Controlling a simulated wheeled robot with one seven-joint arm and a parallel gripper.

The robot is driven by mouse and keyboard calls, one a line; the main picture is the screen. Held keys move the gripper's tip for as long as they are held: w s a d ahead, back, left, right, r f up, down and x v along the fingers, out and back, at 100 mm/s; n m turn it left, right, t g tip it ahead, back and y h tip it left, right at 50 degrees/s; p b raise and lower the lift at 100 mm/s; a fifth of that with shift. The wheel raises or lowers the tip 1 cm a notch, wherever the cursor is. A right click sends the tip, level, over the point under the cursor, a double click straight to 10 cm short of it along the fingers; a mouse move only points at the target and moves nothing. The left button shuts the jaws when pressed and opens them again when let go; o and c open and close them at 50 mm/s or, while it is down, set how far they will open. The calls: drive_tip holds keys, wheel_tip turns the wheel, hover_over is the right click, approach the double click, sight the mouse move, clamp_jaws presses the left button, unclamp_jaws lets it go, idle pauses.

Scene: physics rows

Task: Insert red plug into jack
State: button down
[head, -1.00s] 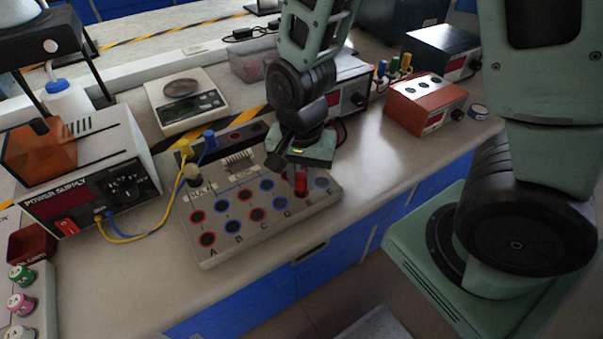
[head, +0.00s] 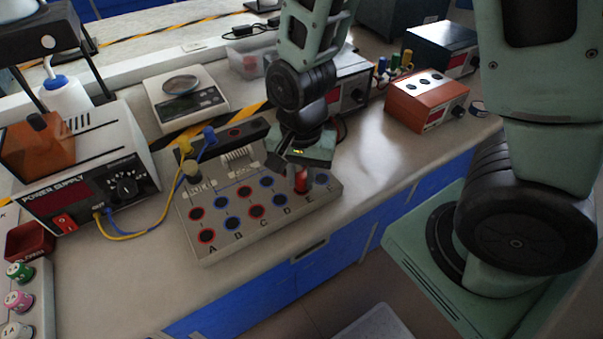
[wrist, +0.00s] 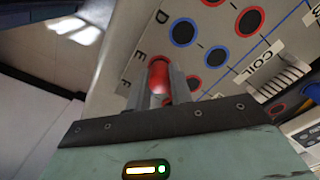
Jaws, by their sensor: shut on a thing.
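The jack board (head: 222,249) is a grey box on the bench with red-ringed and blue-ringed jacks and row letters. My gripper (head: 301,176) is over the board's right end and is shut on the red plug (head: 301,184). In the wrist view, the red plug (wrist: 158,74) is between the two grey fingers (wrist: 166,86), close to the letters E and F. The plug stands about upright at the board's surface. The fingers and plug hide the jack beneath, so I cannot tell how deep the plug sits.
A power supply (head: 85,190) with yellow and blue leads stands at left. A scale (head: 187,103) is behind the board. An orange box (head: 427,103) stands at right. The bench (head: 385,150) right of the board is clear.

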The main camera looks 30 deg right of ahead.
drive_tip(key=shift+f, duration=0.15)
drive_tip(key=c, duration=0.8)
unclamp_jaws()
drive_tip(key=shift+o, duration=0.2)
drive_tip(key=shift+r+p, duration=3.3)
drive_tip(key=shift+p, duration=0.15)
